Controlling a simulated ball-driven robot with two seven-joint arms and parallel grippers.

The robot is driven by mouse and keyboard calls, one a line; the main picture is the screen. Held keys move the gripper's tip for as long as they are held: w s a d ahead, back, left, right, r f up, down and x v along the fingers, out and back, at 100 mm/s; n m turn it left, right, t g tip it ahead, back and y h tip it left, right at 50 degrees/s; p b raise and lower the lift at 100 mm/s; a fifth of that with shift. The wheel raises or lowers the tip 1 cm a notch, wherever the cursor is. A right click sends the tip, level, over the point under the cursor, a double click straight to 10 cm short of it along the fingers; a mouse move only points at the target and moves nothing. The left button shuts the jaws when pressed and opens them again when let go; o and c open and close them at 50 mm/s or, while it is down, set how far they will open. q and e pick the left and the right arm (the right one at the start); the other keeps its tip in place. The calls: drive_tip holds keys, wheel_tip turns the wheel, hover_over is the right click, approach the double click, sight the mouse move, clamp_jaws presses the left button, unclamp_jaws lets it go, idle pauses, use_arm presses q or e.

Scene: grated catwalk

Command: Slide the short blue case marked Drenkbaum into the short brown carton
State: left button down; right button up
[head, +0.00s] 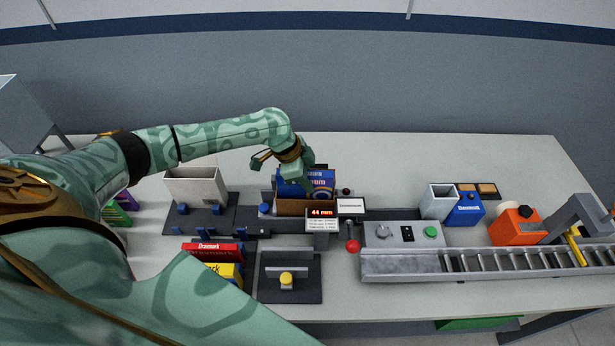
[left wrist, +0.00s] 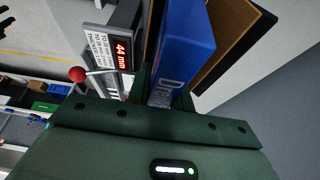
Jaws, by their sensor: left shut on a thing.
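The blue case (head: 322,180), with white lettering partly hidden by my gripper, stands upright at the brown carton (head: 290,208) in the middle of the table. Its lower part is hidden behind the carton's front wall; I cannot tell how deep it sits. My left gripper (head: 300,178) is shut on the blue case from above. In the left wrist view the blue case (left wrist: 185,45) runs up from between the fingers, with a brown carton panel (left wrist: 230,35) along its right side. My right gripper is not in view.
A display reading 44 mm (head: 321,213) and a red ball-topped lever (head: 352,246) stand just in front of the carton. A white bin (head: 193,186) is at left. Red (head: 212,252) and yellow (head: 230,272) cases lie front left. A roller conveyor (head: 490,262) fills the right front.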

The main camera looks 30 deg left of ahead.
use_arm(q)
drive_tip(key=shift+f+b, duration=0.5)
drive_tip(key=shift+f, duration=0.6)
drive_tip(key=c, duration=1.2)
unclamp_jaws()
drive_tip(key=shift+o, duration=0.2)
drive_tip(key=shift+s+r, duration=0.1)
drive_tip(key=shift+r, duration=0.1)
